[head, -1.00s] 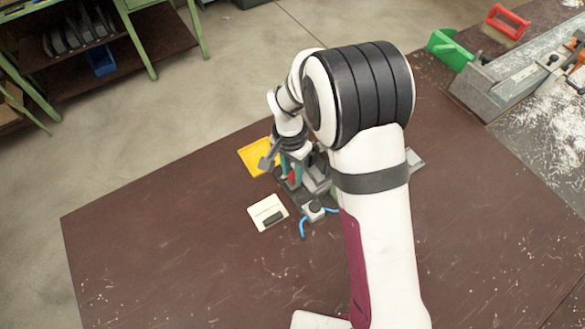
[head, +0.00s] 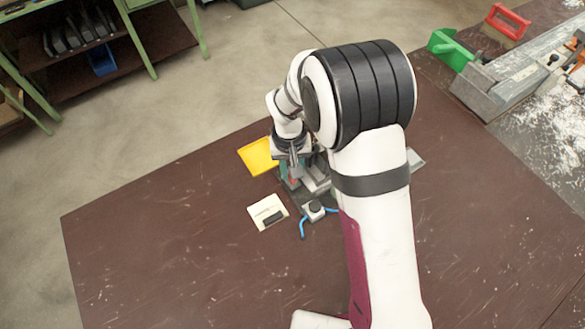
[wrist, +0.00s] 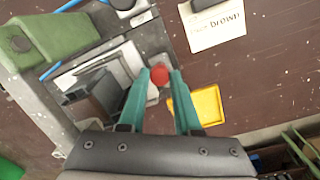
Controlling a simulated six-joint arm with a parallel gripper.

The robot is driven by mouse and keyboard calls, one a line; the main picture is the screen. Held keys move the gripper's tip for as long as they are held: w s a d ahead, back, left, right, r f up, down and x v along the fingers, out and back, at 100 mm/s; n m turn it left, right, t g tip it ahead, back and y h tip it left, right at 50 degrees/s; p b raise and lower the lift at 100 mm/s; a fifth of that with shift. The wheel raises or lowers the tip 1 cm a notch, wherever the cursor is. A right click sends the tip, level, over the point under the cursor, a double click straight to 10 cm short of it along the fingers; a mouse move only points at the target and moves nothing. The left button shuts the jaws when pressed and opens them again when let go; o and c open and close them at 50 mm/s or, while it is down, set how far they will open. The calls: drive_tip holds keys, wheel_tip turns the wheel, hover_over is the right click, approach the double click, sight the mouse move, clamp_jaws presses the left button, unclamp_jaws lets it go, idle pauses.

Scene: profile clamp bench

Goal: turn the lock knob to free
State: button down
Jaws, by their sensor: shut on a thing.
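The red lock knob (wrist: 159,75) sits at the edge of the grey clamp fixture (wrist: 58,112). My gripper (wrist: 161,77) has its two teal fingers on either side of the knob and is shut on it. In the head view my gripper (head: 289,181) is over the left part of the fixture. The arm covers much of the fixture there, and the knob is mostly hidden. I cannot read any lock or free mark.
A yellow tray (head: 257,157) lies beside the fixture. The brown table's left is clear.

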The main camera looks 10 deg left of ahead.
idle(0.4)
drive_tip(key=c, duration=0.6)
unclamp_jaws()
drive_tip(key=shift+r, duration=0.1)
wheel_tip(320, 180, up, 16)
drive_tip(key=shift+a+f, duration=0.2)
drive_tip(key=shift+a, duration=0.1)
drive_tip(key=shift+s, duration=0.15)
